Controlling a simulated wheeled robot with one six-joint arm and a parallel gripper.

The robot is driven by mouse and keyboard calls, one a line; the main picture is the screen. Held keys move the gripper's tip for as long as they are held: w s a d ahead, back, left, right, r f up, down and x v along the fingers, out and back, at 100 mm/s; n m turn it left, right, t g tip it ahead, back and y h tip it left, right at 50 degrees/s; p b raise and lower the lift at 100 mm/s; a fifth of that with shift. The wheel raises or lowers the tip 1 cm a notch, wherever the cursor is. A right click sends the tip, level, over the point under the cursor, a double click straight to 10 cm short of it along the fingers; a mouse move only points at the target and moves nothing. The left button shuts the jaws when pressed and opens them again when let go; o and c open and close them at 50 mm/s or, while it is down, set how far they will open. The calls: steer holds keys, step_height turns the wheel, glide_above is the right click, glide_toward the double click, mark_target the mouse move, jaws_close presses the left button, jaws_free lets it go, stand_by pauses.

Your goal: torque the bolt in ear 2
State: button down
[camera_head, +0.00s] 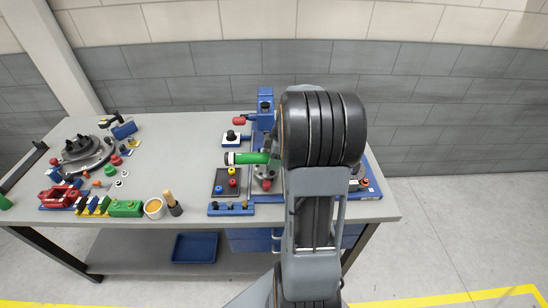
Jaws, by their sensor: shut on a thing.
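My arm reaches over the right part of the table. Its gripper (272,150) shows only in part, beside the large black joint of my arm. It is shut on a green-handled tool (250,158) with a black and white end pointing left. The tool lies about level in this view, above a grey round part (265,172) on the blue fixture plate (375,189). I cannot tell whether the tool touches anything. My arm hides most of the fixture. I cannot make out ear 2 or its bolt.
A dark tray (222,190) with red, yellow and blue pieces lies left of the fixture. A blue rack (231,209) stands at the front edge. A cup (154,208), a brush-like tool (173,204) and a turntable (82,154) are farther left. The table's middle (180,155) is clear.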

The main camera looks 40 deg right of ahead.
step_height(320, 180, down, 6)
steer(key=b, duration=0.3)
stand_by(0.6)
steer(key=shift+f+b, duration=1.05)
steer(key=shift+b, duration=0.3)
stand_by(0.4)
steer(key=shift+w+d+f, duration=0.1)
steer(key=shift+w+d, duration=0.1)
steer(key=shift+w, duration=0.05)
steer(key=shift+w+d+m, duration=0.2)
steer(key=shift+w+m, duration=0.1)
steer(key=shift+m, duration=0.2)
steer(key=shift+w+d, duration=0.3)
stand_by(0.4)
steer(key=shift+w+d+m, duration=0.25)
steer(key=shift+w+m, duration=0.05)
steer(key=shift+m, duration=0.1)
steer(key=shift+w+d, duration=0.1)
stand_by(0.4)
steer(key=shift+r+p, duration=0.45)
steer(key=shift+r, duration=0.8)
stand_by(0.4)
